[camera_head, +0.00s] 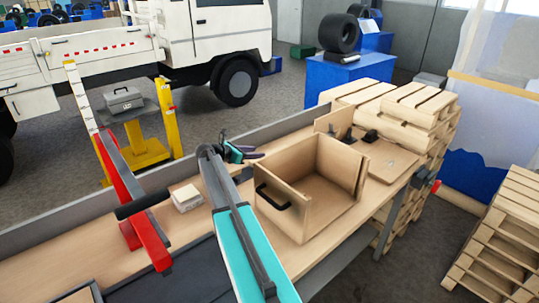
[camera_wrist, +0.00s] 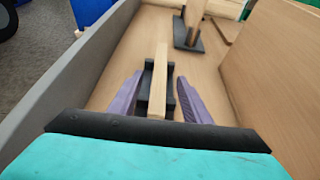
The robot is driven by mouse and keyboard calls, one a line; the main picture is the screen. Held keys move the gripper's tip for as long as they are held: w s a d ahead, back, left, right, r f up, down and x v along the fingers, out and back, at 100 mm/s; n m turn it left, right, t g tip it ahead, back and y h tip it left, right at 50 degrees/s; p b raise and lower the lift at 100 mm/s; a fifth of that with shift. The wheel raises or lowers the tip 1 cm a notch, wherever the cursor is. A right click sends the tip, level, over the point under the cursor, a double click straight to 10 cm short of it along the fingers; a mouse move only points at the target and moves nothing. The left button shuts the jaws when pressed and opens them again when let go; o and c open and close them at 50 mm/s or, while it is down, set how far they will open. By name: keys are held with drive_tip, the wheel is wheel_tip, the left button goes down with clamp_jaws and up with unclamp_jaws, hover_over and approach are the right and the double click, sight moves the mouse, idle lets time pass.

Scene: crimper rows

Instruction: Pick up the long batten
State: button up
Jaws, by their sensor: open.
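A pale wooden batten (camera_wrist: 159,88) shows in the wrist view, running away from the camera, with a black holder around its lower part. My gripper (camera_wrist: 159,80) is open, with one purple finger on each side of the batten. Gaps show between the fingers and the wood, so nothing is gripped. In the head view my gripper (camera_head: 243,153) is low over the bench behind the open wooden box; I cannot make out the batten there. A second wooden piece (camera_wrist: 194,12) in a black base stands farther off; I cannot tell which is longer.
The open wooden box (camera_head: 288,228) with a black handle stands close on the right of my gripper. A grey bench wall (camera_wrist: 72,85) runs along the left. A small pale block (camera_head: 186,198) and a red clamp-like tool (camera_head: 147,235) are on the bench (camera_head: 190,232).

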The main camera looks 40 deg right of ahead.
sight(269, 153)
drive_tip(key=shift+p+x, duration=0.35)
drive_tip(key=shift+x, duration=1.6)
drive_tip(key=shift+d+p, duration=0.4)
drive_tip(key=shift+d, duration=0.1)
drive_tip(key=shift+p+x, duration=0.95)
drive_tip(key=shift+x, duration=1.15)
drive_tip(key=shift+s+f, duration=0.1)
clamp_jaws()
drive_tip(key=shift+r, duration=0.2)
